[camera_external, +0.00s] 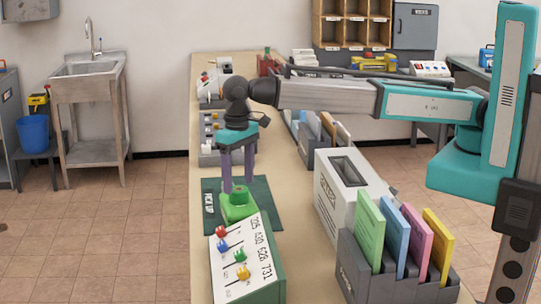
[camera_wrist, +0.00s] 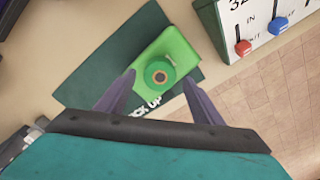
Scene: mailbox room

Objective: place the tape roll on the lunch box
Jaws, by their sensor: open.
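A bright green lunch box (camera_external: 236,211) lies on the dark green pick-up mat, and it also fills the middle of the wrist view (camera_wrist: 180,50). A small round green tape roll (camera_wrist: 160,73) with a brownish core appears to rest flat on top of the box, towards its lower left end. In the outside view the roll is hard to tell from the box. My gripper (camera_external: 238,187) points down over the box. In the wrist view its two purple fingers are spread wide (camera_wrist: 160,90), one on each side of the roll with gaps.
The dark green mat (camera_external: 210,187) lies on a long beige counter. A panel with coloured sliders (camera_external: 262,270) stands close in front of the box. A white slotted box (camera_external: 325,205) and a grey rack of coloured folders (camera_external: 350,270) stand to the right. Switch panels line the counter behind.

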